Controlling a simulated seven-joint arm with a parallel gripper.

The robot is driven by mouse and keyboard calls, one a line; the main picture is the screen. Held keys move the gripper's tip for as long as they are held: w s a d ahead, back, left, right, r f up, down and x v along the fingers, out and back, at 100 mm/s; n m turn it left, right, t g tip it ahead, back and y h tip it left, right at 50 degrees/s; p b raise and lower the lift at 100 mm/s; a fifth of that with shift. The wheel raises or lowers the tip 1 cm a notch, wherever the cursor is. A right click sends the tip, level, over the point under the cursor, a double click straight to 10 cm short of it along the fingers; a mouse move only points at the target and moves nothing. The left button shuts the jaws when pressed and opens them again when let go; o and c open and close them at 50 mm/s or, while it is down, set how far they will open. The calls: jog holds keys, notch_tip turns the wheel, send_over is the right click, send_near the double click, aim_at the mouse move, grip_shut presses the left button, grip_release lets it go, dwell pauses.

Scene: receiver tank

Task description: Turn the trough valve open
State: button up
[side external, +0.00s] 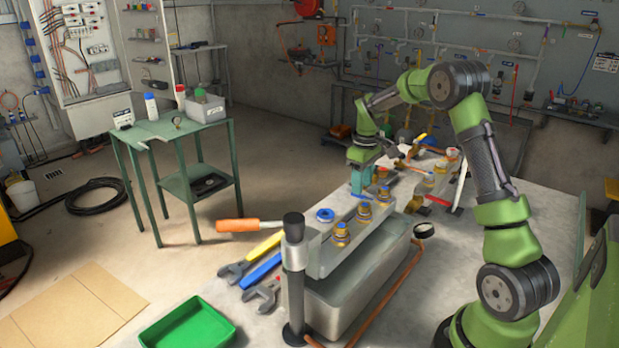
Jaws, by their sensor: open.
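The grey metal trough (345,300) stands on the light workbench, with several brass fittings (341,236) in a row along its top. Small orange and yellow handles (419,139) show among the pipework behind the trough. I cannot tell which of these is the trough valve. My gripper (366,165) is at the far end of the trough, pointing down near a teal block. Its fingers are small and partly hidden; no held object shows.
Wrenches (262,270) lie left of the trough, and a green tray (187,322) sits at the front left. A copper hose (398,284) runs along the trough's right side. A green side table (172,130) stands at left. The bench right of the hose has clear room.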

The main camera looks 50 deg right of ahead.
aim_at(361, 196)
notch_tip(361, 196, up, 14)
jog(key=shift+r, duration=0.15)
dwell(0.4)
jog(key=s+a+m+t, duration=0.1)
jog(key=s+a+t, duration=0.1)
jog(key=s+a, duration=0.4)
jog(key=s+a+m+t+y, duration=0.1)
jog(key=s+a, duration=0.4)
jog(key=a, duration=0.8)
jog(key=s+a+m+t+y, duration=0.1)
jog(key=s+a+t, duration=0.3)
jog(key=a, duration=0.5)
jog(key=s+m, duration=0.1)
jog(key=s, duration=0.1)
jog(key=shift+s+a+r, duration=0.35)
jog(key=shift+r, duration=0.05)
